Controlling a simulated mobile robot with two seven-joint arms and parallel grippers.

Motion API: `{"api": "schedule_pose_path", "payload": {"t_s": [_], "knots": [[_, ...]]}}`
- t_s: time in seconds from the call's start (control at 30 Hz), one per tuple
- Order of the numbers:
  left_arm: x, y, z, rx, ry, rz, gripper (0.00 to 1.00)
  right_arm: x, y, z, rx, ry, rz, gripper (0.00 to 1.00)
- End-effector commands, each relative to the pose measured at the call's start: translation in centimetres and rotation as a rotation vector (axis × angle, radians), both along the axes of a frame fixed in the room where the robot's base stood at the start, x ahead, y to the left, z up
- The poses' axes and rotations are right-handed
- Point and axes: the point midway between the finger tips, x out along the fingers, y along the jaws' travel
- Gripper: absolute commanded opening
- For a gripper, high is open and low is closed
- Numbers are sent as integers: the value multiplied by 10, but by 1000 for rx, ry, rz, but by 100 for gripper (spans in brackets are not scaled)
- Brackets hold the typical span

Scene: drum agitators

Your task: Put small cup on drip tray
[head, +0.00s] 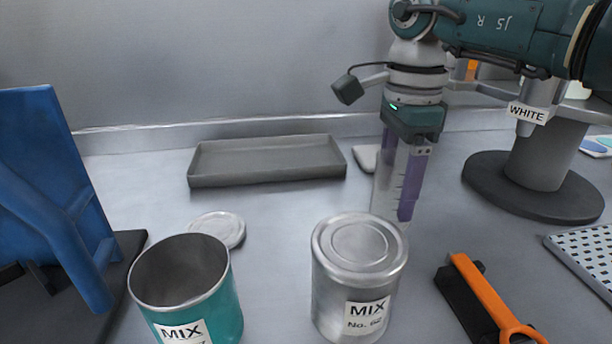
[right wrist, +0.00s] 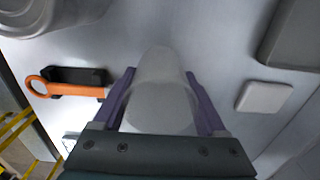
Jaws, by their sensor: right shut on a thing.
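The small cup (head: 387,192) is translucent with measuring marks. My right gripper (head: 399,190) is shut around it, and the cup hangs upright behind the silver can. In the right wrist view the cup (right wrist: 160,98) sits between the two purple fingers (right wrist: 160,92). The silver can hides the cup's lower end, so I cannot tell whether it touches the table. A shallow grey rectangular tray (head: 265,178) lies at the back, left of the cup. A perforated plate (head: 585,258) lies at the right edge. I cannot tell which is the drip tray. My left gripper is not in view.
A silver can (head: 330,290) with a lid and an open teal can (head: 225,310) stand in front. A loose lid (head: 220,229), an orange tool (head: 480,290), a small pale square block (head: 366,158) and a round-based stand labelled WHITE (head: 545,160) are nearby. A blue frame (head: 60,150) stands left.

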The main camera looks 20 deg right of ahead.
Motion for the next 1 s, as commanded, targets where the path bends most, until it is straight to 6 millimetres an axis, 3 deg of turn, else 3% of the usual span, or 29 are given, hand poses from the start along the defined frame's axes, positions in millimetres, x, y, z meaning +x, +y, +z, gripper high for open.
{"api": "schedule_pose_path", "payload": {"t_s": [0.03, 0.1, 0.5, 0.53, 0.77, 1.0], "knots": [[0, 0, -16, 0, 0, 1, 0, 0, 1, -18, 0, 1, 0, 23], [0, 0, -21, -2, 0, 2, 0, 0, 1, -25, 0, 1, 0, 23], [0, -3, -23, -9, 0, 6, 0, 0, 0, -27, -2, 0, 1, 23], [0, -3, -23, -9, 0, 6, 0, 0, 0, -27, -2, 0, 1, 76], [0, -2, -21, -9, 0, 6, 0, 0, 0, -25, -1, 0, 0, 100], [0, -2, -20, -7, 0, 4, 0, 0, 0, -24, -1, 1, 0, 100]]}}
